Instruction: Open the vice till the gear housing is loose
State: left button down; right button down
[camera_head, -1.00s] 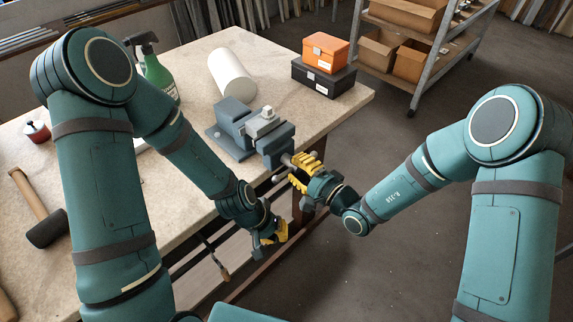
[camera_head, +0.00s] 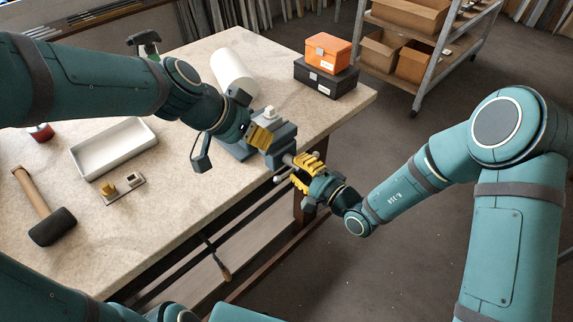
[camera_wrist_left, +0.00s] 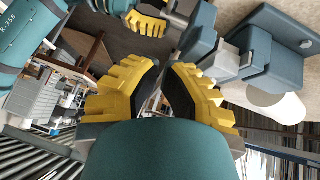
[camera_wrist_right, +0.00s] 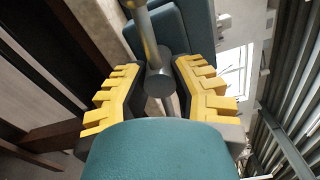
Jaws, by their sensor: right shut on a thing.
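The blue-grey vice (camera_head: 281,149) stands at the table's right front edge; its blocks also show in the left wrist view (camera_wrist_left: 275,48). The light grey gear housing (camera_head: 269,114) sits between its jaws, also seen in the left wrist view (camera_wrist_left: 226,62). My right gripper (camera_head: 298,171) is shut on the vice handle (camera_wrist_right: 158,84), a metal bar with a round hub, in front of the vice. My left gripper (camera_head: 262,137) is beside the vice's near left side, its fingers slightly apart with nothing visible between them. It hides part of the vice.
A white cylinder (camera_head: 233,73) lies behind the vice. Orange (camera_head: 327,52) and black (camera_head: 325,79) boxes are stacked at the back right. A white tray (camera_head: 114,148), a small brass-coloured part (camera_head: 122,188) and a mallet (camera_head: 47,212) lie to the left. The table's front middle is clear.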

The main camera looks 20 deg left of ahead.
jog(key=shift+w+r, duration=0.1)
jog(key=shift+r, duration=0.1)
pick_arm(q)
send_over(286, 175)
jog(key=f, duration=0.6)
jog(key=shift+w+a+f, duration=0.25)
jog(key=shift+w+f, duration=0.1)
jog(key=shift+f, duration=0.05)
jog(key=f, duration=0.3)
jog(key=shift+s+d, duration=0.1)
jog(key=shift+d, duration=0.15)
jog(key=shift+s+f, duration=0.15)
jog(key=shift+f, duration=0.6)
jog(key=shift+s+f, duration=0.2)
jog(key=shift+f, duration=0.35)
pick_arm(e)
jog(key=c, duration=0.7)
grip_release()
jog(key=shift+a+f, duration=0.1)
